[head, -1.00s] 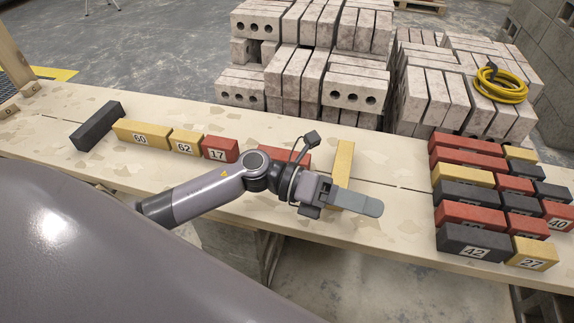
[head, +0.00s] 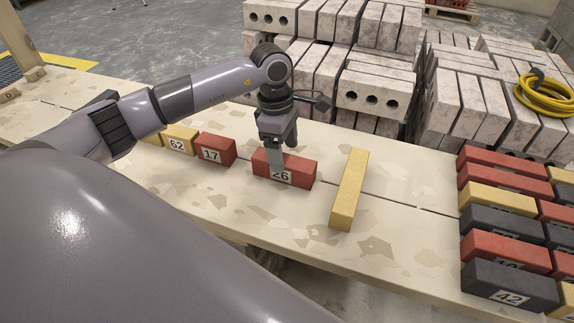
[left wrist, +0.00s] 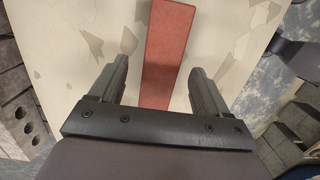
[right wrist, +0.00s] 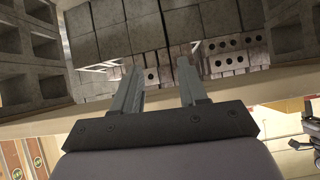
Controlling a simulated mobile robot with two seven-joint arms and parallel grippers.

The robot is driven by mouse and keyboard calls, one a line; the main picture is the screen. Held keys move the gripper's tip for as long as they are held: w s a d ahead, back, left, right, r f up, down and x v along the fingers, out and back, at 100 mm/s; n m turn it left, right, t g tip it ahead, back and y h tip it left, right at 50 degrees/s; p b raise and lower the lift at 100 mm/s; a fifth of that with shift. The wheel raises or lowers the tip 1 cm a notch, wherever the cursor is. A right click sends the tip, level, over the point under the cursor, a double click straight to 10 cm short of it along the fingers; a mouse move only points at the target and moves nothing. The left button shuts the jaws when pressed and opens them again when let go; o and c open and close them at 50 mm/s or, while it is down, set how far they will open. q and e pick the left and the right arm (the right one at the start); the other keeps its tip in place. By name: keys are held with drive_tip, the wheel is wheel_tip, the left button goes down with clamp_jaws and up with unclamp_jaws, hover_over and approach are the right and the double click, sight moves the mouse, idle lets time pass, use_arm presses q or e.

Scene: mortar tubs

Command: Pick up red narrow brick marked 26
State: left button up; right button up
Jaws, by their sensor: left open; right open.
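The red narrow brick marked 26 (head: 300,172) lies on the wooden bench in the middle of the head view. My left gripper (head: 277,152) points down over it, and a finger hides part of its face and label. In the left wrist view the red brick (left wrist: 166,50) runs lengthwise between the two open fingers of the left gripper (left wrist: 160,80), with a gap on both sides. My right gripper (right wrist: 160,75) is open and empty in the right wrist view, facing stacked grey blocks away from the brick.
A yellow brick (head: 349,190) lies crosswise just right of brick 26. The red brick 17 (head: 215,148) and yellow brick 62 (head: 181,139) lie to the left. Rows of red, yellow and black bricks fill the right end, including black brick 42 (head: 510,285). Pale block stacks (head: 375,92) stand behind the bench.

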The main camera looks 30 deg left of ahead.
use_arm(q)
wheel_tip(320, 180, down, 5)
drive_tip(key=shift+d+f+b, duration=0.1)
drive_tip(key=shift+d+b, duration=0.05)
drive_tip(key=shift+b, duration=0.2)
drive_tip(key=c, duration=1.3)
clamp_jaws()
drive_tip(key=shift+r, duration=0.2)
